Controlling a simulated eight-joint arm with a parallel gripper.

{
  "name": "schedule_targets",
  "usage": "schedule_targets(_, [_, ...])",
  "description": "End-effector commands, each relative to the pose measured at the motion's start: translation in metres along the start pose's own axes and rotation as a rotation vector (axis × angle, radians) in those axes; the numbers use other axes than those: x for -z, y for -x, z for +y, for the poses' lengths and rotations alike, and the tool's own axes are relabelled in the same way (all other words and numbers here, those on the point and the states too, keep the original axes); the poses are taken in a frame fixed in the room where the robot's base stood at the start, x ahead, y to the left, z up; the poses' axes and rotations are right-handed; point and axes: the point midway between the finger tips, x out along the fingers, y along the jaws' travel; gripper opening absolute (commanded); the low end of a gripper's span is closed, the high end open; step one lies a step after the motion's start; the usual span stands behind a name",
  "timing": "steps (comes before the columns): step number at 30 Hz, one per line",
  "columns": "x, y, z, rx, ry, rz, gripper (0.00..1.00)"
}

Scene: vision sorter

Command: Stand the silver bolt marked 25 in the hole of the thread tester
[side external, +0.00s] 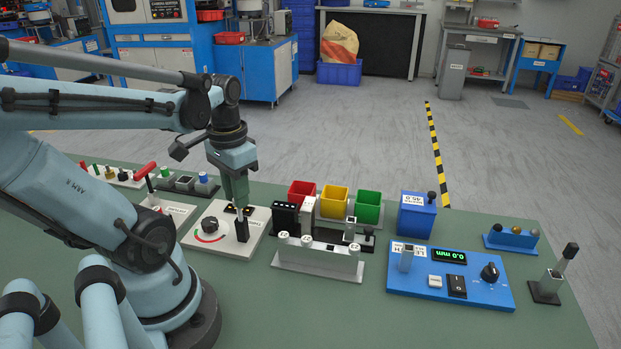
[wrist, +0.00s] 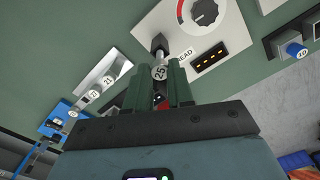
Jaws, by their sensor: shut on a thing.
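The silver bolt marked 25 (wrist: 160,72) is between the green fingers of my gripper (wrist: 163,92) in the wrist view, its numbered head facing the camera and its shank pointing at the white plate. The thread tester (side external: 200,240) is a white plate with a dark knob and a red arc; it also shows in the wrist view (wrist: 228,33). My gripper (side external: 238,203) points down over the tester in the side view, shut on the bolt. The bolt's lower end is at or close to the plate; I cannot tell whether it is in the hole.
A pale rack (side external: 318,264) with several white-topped bolts stands right of the tester. Red (side external: 301,189), yellow (side external: 334,200) and green (side external: 368,207) bins are behind it. A blue gauge with a display (side external: 420,280) is farther right. A red-handled lever (side external: 146,170) stands to the left.

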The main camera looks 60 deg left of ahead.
Motion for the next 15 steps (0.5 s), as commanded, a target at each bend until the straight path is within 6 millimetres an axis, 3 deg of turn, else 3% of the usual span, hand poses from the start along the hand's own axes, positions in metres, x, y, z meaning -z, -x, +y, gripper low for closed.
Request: schedule_targets(15, [0.0, -0.012, 0.0, 0.0, 0.0, 0.0, 0.0])
